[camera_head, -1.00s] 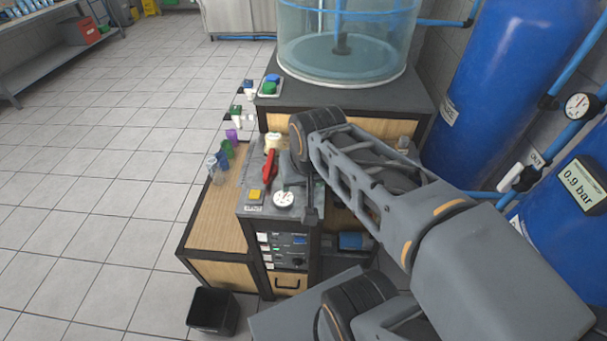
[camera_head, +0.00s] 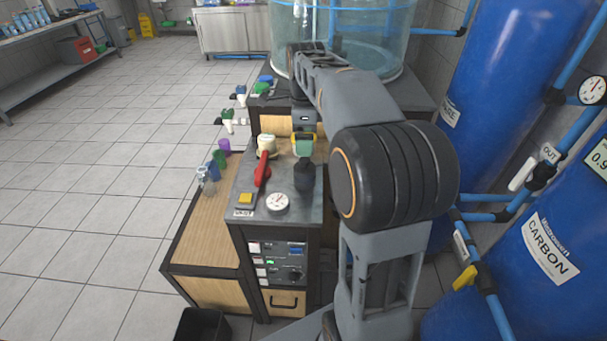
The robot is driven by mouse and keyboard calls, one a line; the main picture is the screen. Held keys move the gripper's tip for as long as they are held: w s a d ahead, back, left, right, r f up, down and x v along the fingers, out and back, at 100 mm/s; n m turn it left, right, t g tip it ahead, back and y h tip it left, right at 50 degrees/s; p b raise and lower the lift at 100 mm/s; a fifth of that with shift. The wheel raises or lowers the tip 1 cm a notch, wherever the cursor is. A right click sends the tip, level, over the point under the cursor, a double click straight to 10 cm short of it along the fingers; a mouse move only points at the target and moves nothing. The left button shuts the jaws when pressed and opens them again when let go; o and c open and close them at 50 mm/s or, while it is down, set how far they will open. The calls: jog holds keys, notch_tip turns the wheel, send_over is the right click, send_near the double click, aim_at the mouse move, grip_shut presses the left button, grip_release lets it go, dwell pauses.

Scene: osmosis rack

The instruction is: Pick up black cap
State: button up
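A black rounded piece (camera_head: 304,175), which looks like the black cap, stands on the grey top of the control cabinet (camera_head: 240,188), right of a red lever handle (camera_head: 262,168). The black piece partly overlaps the area below the fingertips, so I cannot tell the exact gap.
A cream-coloured fitting (camera_head: 266,143), a yellow button (camera_head: 245,198) and a round gauge (camera_head: 277,203) share the cabinet top. A clear tank (camera_head: 340,40) stands behind; blue tanks (camera_head: 510,60) stand right.

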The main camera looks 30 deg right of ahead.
aim_at(304, 159)
jog(key=shift+f, duration=5)
jog(key=c, duration=1)
jog(key=shift+w+r, duration=0.1)
jog(key=shift+r, duration=0.05)
